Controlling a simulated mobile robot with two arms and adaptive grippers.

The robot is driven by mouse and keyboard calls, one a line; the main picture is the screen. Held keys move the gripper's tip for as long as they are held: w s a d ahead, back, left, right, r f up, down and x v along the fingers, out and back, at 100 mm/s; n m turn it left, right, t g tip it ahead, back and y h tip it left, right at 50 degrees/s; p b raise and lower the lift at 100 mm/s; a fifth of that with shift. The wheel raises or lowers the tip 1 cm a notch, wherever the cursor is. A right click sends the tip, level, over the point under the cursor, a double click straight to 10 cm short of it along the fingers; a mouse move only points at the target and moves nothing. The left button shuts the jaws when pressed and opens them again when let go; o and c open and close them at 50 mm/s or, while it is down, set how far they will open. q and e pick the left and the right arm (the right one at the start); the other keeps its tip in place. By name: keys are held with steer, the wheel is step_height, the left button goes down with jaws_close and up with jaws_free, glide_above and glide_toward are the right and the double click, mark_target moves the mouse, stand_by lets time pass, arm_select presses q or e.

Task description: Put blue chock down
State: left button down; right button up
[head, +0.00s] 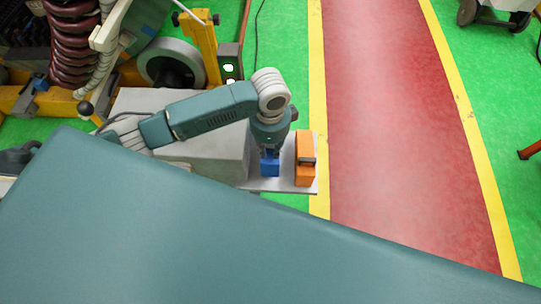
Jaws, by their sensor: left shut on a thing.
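The blue chock (270,167) is a small blue block at the end of my left arm, in the middle of the head view. My left gripper (269,150) points down and is shut on it. The chock is over or on the light grey plate (285,184), just left of an orange block (304,158); I cannot tell whether it touches the plate. The fingers are mostly hidden by the wrist above them. My right gripper is not in view.
A grey box (210,150) stands left of the chock, under my left arm. A yellow post (205,45) and machinery with a dark red coil (72,40) stand at the upper left. A red walkway (390,120) with yellow edges lies clear to the right.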

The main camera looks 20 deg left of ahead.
mark_target(270, 155)
arm_select(q)
steer(key=shift+f, duration=3.05)
steer(key=c, duration=1.5)
jaws_free()
step_height(270, 155, up, 12)
steer(key=shift+s+r, duration=0.1)
steer(key=shift+r, duration=0.05)
